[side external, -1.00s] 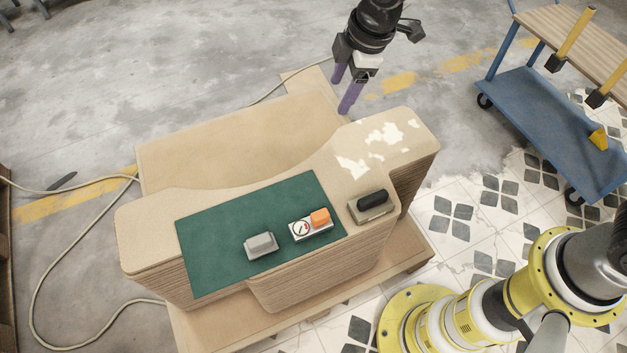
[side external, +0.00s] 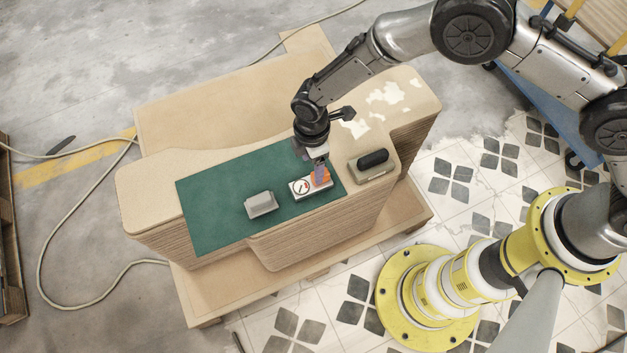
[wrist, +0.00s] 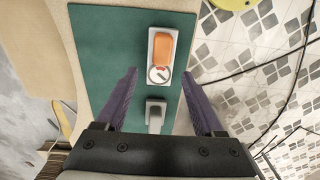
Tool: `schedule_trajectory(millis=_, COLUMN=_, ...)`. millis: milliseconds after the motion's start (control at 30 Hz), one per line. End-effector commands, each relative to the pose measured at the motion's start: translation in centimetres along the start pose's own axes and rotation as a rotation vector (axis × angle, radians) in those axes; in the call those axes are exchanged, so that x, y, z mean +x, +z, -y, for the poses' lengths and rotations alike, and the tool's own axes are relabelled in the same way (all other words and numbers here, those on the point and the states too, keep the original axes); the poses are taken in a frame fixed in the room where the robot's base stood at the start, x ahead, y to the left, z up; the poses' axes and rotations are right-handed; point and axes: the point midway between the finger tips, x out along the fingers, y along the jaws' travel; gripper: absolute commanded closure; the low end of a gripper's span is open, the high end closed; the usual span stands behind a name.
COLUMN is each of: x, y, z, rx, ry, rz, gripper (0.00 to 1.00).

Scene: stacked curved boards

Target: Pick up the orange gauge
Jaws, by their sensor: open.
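The orange gauge (side external: 301,187) is a small pale block with a round white dial at one end and an orange block on the other. It lies on the green mat (side external: 215,215), and in the wrist view (wrist: 161,74) it sits ahead of and between my finger lines. My gripper (side external: 319,172) is over the orange end in the side view, which its fingers partly cover. In the wrist view my purple fingers (wrist: 160,95) are wide apart with nothing gripped between them. I cannot tell the exact height of the fingertips above the gauge.
A grey block (side external: 261,204) lies on the mat left of the gauge, and shows near the fingers in the wrist view (wrist: 155,115). A beige block with a black top (side external: 372,160) stands on the board at the right. The mat's left part is clear.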

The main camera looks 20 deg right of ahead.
Motion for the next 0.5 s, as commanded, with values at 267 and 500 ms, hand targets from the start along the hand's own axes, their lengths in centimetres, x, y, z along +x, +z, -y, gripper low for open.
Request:
schedule_trajectory(millis=267, x=2.2, y=0.1, z=0.1, rx=0.001, ry=-0.001, rz=0.001, gripper=0.30)
schedule_trajectory(millis=500, x=5.4, y=0.2, z=0.2, rx=0.001, ry=0.000, rz=0.000, gripper=0.30)
